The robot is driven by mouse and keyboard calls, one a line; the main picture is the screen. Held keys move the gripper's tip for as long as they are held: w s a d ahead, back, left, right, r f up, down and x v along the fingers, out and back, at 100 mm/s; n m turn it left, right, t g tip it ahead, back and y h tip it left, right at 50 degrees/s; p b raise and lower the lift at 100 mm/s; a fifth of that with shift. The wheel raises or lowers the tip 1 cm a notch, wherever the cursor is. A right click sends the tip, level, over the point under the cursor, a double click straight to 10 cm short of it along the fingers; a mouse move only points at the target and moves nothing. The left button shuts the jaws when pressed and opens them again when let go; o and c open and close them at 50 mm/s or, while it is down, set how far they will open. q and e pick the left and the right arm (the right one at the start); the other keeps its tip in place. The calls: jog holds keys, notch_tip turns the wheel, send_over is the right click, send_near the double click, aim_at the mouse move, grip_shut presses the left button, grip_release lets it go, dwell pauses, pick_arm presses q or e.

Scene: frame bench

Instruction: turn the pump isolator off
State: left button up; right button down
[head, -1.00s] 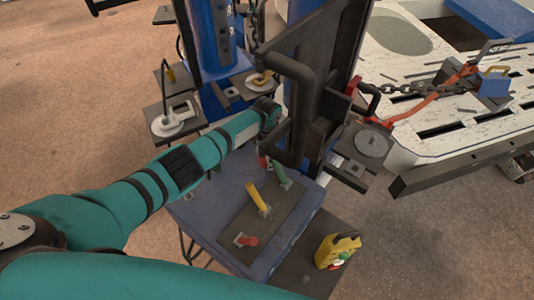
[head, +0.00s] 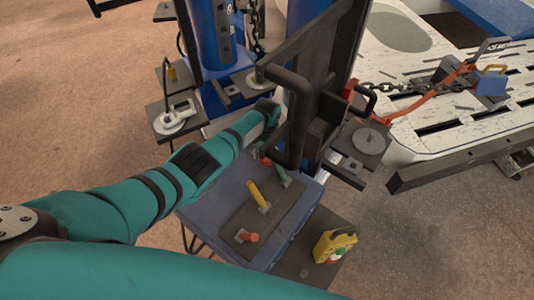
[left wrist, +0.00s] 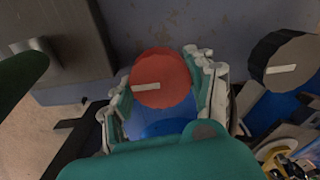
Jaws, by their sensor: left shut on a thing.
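In the left wrist view a round red knob (left wrist: 172,68) with a white pointer bar sits on a grey-blue panel face. The bar lies nearly level, tilted slightly. My left gripper (left wrist: 160,78) has one finger on each side of the knob and is shut on it. No label shows, so I cannot tell by name that it is the pump isolator. In the head view my left arm (head: 190,165) reaches beyond the blue bench box (head: 200,205); its fingers are hidden there. My right gripper is not in view.
A black knob (left wrist: 284,62) with a pale bar is right of the red one. On the box top are a yellow lever (head: 258,194), a green lever (head: 281,174) and a red lever (head: 249,237). A thick black handle (head: 298,120) stands close to my left wrist.

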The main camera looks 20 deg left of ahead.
pick_arm(q)
jog(key=shift+w+r+n, duration=0.1)
jog(key=shift+n, duration=0.2)
jog(key=o, duration=1.2)
notch_tip(320, 180, up, 12)
jog(key=shift+f, duration=0.1)
dwell(0.4)
